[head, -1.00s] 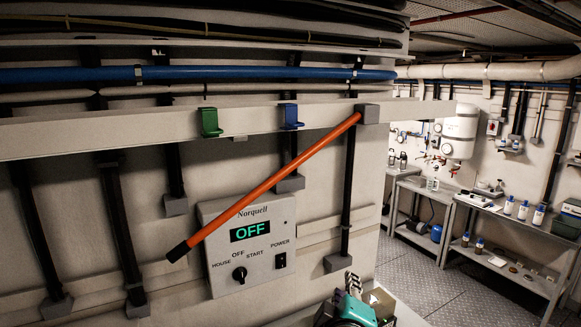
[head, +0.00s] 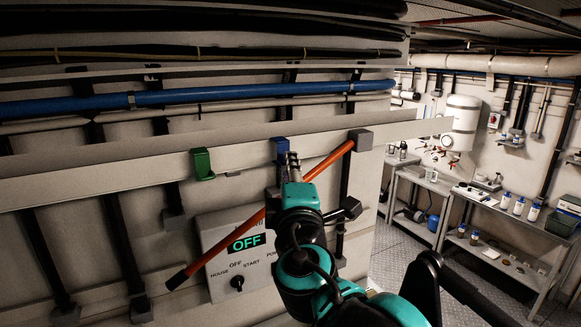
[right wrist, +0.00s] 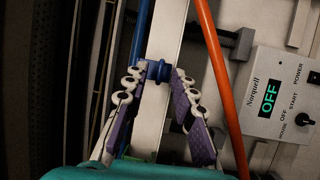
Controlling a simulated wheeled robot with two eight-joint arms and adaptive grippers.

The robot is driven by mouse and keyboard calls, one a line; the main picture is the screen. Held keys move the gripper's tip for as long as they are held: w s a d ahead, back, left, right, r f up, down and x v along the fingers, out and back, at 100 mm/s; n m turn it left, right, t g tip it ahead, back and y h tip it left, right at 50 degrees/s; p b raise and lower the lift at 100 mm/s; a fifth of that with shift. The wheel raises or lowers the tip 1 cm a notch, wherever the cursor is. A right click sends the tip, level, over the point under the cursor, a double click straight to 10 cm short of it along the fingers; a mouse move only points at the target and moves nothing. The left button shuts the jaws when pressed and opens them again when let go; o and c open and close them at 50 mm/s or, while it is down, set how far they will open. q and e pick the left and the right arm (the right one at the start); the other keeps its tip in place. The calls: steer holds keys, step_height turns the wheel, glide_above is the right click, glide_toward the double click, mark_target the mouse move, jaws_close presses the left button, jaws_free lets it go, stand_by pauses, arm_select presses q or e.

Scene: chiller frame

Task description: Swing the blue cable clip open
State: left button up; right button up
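The blue cable clip (head: 280,146) sits on the pale rail (head: 110,181), to the right of a green clip (head: 202,164). My right gripper (head: 292,160) is raised in front of the blue clip and hides its lower part in the head view. In the right wrist view, the blue clip (right wrist: 158,70) shows between the far ends of my two purple-padded fingers (right wrist: 158,77). The fingers are spread, with the rail visible between them; I cannot tell whether either touches the clip. My left gripper is out of view.
An orange bar (head: 225,242) slants across the wall from a grey block (head: 361,139), close beside my right gripper. The Norquell control box (head: 217,285) reads OFF and is partly hidden behind my arm. A blue pipe (head: 200,97) runs above the rail.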

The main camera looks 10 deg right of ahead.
steer(key=shift+w+d, duration=0.1)
steer(key=shift+w, duration=0.25)
jaws_close()
steer(key=shift+s+d+r+n+g+p, duration=0.1)
steer(key=shift+r+n+g+p, duration=0.3)
steer(key=shift+r+g+p, duration=1.1)
steer(key=shift+s+a+r+n+g+p, duration=0.15)
steer(key=shift+r+n+g+p, duration=0.45)
steer(key=shift+p, duration=1.85)
steer(key=shift+s+d+r+n+g+p, duration=0.1)
steer(key=shift+d+r+n+g+p, duration=0.1)
steer(key=shift+r+g+p, duration=1.3)
steer(key=shift+f+t+p, duration=0.3)
steer(key=shift+f+p, duration=0.1)
steer(key=shift+f, duration=0.35)
jaws_free()
